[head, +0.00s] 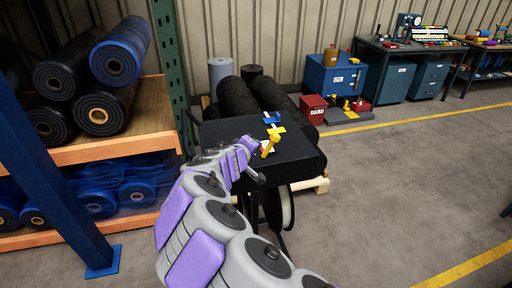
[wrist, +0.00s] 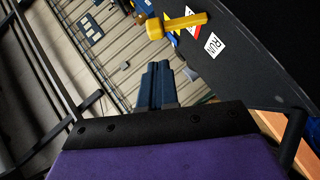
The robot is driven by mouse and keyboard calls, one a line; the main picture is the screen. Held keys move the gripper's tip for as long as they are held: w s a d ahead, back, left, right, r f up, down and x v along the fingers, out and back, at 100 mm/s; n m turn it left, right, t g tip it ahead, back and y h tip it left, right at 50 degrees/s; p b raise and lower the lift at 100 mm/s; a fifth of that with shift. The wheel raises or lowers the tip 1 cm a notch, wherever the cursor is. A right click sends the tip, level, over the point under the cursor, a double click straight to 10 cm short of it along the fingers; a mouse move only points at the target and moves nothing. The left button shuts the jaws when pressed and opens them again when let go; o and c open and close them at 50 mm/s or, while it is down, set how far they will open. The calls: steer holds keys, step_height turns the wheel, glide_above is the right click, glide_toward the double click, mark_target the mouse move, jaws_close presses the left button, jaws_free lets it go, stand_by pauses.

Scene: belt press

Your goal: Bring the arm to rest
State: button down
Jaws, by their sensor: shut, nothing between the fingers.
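My arm (head: 208,208), grey with purple covers, reaches from the bottom of the head view up to the black press (head: 222,136). A yellow lever (head: 270,143) stands on the press top just beyond my gripper. The lever also shows in the wrist view (wrist: 180,24), ahead of the fingertips and apart from them, beside a white "RUN" label (wrist: 213,45).
A rack with black and blue rolls (head: 120,55) stands at the left behind a blue post (head: 55,150). Black rolls (head: 240,100) lie behind the press. Blue cabinets (head: 335,75) and a workbench (head: 410,45) line the back wall. The floor (head: 400,180) at right is clear.

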steer(key=shift+d, duration=0.4)
steer(key=s+d+r+m+g+h, duration=0.2)
steer(key=s+d+r, duration=0.15)
steer(key=d, duration=0.35)
steer(key=s+d+r+m+g+h, duration=0.1)
steer(key=s+d+r+m+g, duration=0.2)
steer(key=d, duration=0.4)
steer(key=s+d+f+m+g, duration=0.1)
steer(key=s+d+m+g, duration=0.1)
steer(key=s+d, duration=0.4)
steer(key=s+d+m+g, duration=0.2)
steer(key=s+d, duration=0.3)
steer(key=s, duration=0.4)
steer(key=s+a+f+g+y, duration=0.1)
steer(key=s+f+g+y, duration=0.3)
steer(key=s, duration=1)
steer(key=s+a+f+y, duration=0.2)
steer(key=s+a, duration=0.3)
steer(key=s, duration=0.2)
steer(key=s+a+f+g+y, duration=0.1)
steer(key=s+a+f+y, duration=0.1)
steer(key=s+a, duration=0.3)
steer(key=shift+s+n+y, duration=0.3)
steer(key=shift+s+y, duration=0.1)
steer(key=shift+s, duration=0.85)
steer(key=shift+f, duration=0.1)
